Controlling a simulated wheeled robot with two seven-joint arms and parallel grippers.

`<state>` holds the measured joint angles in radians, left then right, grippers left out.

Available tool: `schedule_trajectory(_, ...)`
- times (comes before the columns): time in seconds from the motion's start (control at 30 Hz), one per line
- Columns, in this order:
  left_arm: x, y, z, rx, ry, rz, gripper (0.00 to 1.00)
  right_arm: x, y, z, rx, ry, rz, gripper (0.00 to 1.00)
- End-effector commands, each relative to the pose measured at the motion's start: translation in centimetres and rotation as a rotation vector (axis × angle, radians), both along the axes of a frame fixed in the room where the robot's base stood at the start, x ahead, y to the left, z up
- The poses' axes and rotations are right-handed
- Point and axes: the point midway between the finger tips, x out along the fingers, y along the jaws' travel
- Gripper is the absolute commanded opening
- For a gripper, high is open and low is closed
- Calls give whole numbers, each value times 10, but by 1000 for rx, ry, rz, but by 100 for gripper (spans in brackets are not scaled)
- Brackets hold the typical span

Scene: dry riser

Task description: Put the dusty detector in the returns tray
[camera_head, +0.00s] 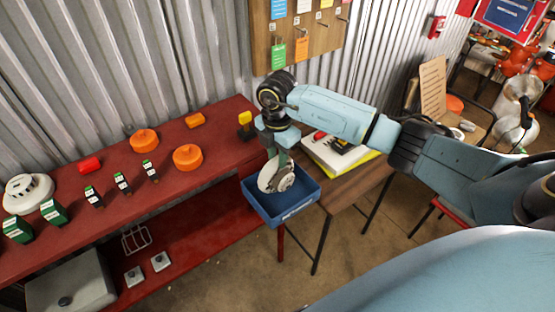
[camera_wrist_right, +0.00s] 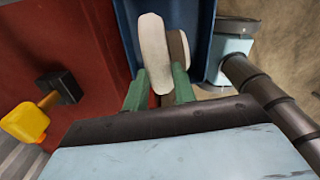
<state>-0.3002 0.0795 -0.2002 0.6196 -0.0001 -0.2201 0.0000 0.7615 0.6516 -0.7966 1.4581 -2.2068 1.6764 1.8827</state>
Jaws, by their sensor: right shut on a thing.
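My right gripper (camera_head: 279,155) is shut on a round off-white detector (camera_head: 275,178), which hangs tilted on edge. In the head view the detector is over the blue tray (camera_head: 290,213), its lower part within the tray's outline; I cannot tell whether it touches the floor of the tray. In the right wrist view the detector (camera_wrist_right: 155,50) is between the green fingers (camera_wrist_right: 160,88), with the blue tray wall (camera_wrist_right: 198,30) beside it. Another white detector (camera_head: 28,193) sits at the left end of the red bench. My left gripper is not in view.
The red bench (camera_head: 225,143) carries orange round parts (camera_head: 187,157), small dark green-labelled items (camera_head: 122,184), green boxes (camera_head: 53,211) and a yellow-topped item (camera_head: 245,125). A wooden table (camera_head: 350,180) with papers stands right of the tray. A corrugated wall is behind.

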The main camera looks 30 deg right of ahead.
Motion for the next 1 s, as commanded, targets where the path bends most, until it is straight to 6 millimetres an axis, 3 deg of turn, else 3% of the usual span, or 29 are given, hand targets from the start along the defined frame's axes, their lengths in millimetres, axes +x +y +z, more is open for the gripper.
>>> schedule_trajectory(0.13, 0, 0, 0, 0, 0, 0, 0, 0, 0, -19, 0, 2, 1, 0)
schedule_trajectory(0.5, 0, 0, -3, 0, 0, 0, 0, 0, 0, -23, 0, 0, 1, 0)
schedule_trajectory(0.53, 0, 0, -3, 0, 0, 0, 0, 0, 0, -24, 0, 0, 1, 28)
schedule_trajectory(0.7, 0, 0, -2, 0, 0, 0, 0, 0, 0, -23, 0, 0, 1, 48)
schedule_trajectory(1.0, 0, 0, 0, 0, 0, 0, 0, 0, 0, -20, 0, 0, 1, 48)
